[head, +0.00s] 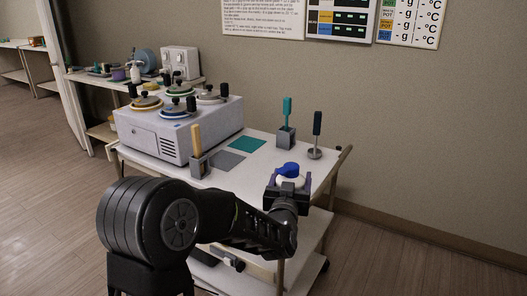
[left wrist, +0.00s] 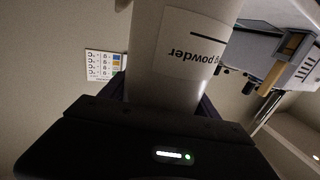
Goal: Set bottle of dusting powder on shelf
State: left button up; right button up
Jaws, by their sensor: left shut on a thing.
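The bottle of dusting powder is white with a blue cap (head: 289,169) in the head view. In the left wrist view its white body (left wrist: 176,50) fills the upper middle, with a label reading "powder" upside down. My left gripper (head: 288,184) is shut on the bottle, near the front right corner of the white cart top (head: 240,183). My arm hides the bottle's lower part, so I cannot tell whether it touches the cart. A lower cart shelf (head: 312,241) shows partly below the top. My right gripper is not in view.
A grey warmer unit (head: 176,132) with several lidded pots stands on the cart's left. Holders with an orange (head: 197,150), a teal (head: 286,122) and a dark-handled tool (head: 316,135) stand on the top. Teal (head: 247,144) and grey mats lie between. A wall is behind.

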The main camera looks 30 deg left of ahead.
pick_arm(q)
jog(key=s+d+f+m+h+p, duration=0.2)
jog(key=d+f+h, duration=0.1)
jog(key=d, duration=0.4)
jog(key=s+d+f+m+t+h+p, duration=0.1)
jog(key=s+d+f+m+h+p, duration=0.1)
jog(key=d, duration=0.4)
notch_tip(320, 180, down, 2)
jog(key=shift+s+d+f+h+p, duration=0.2)
jog(key=shift+s+d+h+p, duration=0.15)
jog(key=shift+h, duration=0.25)
